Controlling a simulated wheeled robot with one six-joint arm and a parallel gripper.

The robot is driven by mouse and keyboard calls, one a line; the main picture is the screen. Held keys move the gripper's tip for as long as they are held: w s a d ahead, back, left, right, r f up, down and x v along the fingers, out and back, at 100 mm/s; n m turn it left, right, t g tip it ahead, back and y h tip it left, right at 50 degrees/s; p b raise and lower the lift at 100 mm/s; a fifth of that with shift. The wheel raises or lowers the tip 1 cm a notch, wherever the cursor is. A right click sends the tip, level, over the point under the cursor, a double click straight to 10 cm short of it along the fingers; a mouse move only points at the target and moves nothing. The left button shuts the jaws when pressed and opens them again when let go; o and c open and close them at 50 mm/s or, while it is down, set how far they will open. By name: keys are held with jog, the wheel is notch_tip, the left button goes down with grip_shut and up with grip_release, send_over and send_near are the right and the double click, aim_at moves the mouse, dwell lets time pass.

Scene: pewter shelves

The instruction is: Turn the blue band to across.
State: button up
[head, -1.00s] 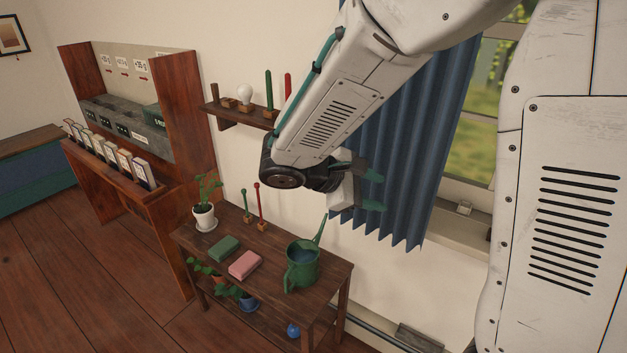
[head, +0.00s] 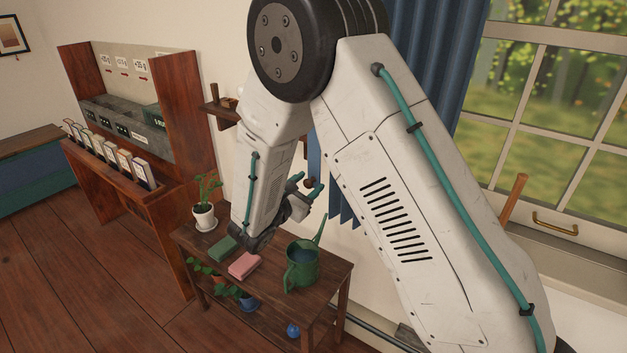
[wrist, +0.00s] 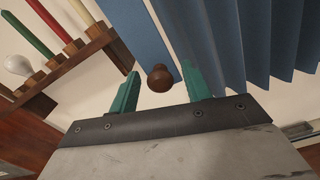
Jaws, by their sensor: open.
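The blue band (wrist: 148,38) hangs down beside the curtain in the wrist view. A round brown knob (wrist: 160,78) sits at its lower end, between my fingers in the picture. My gripper (wrist: 163,88) is open, with one green finger on each side of the knob. I cannot tell whether either finger touches it. In the head view my gripper (head: 306,188) is at the wall above the table, and a short piece of the band (head: 314,158) shows just above it. My arm hides much of the area around the band.
The blue pleated curtain (wrist: 235,45) hangs close on the right. A wall shelf (wrist: 68,66) with coloured sticks and a white bulb is on the left. Below stands a table (head: 325,272) with a watering can (head: 302,268), a pink block (head: 244,264) and a potted plant (head: 204,205).

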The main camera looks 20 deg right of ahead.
jog(key=shift+x, duration=1.45)
jog(key=c, duration=1)
jog(key=shift+s, duration=0.15)
jog(key=shift+c, duration=0.2)
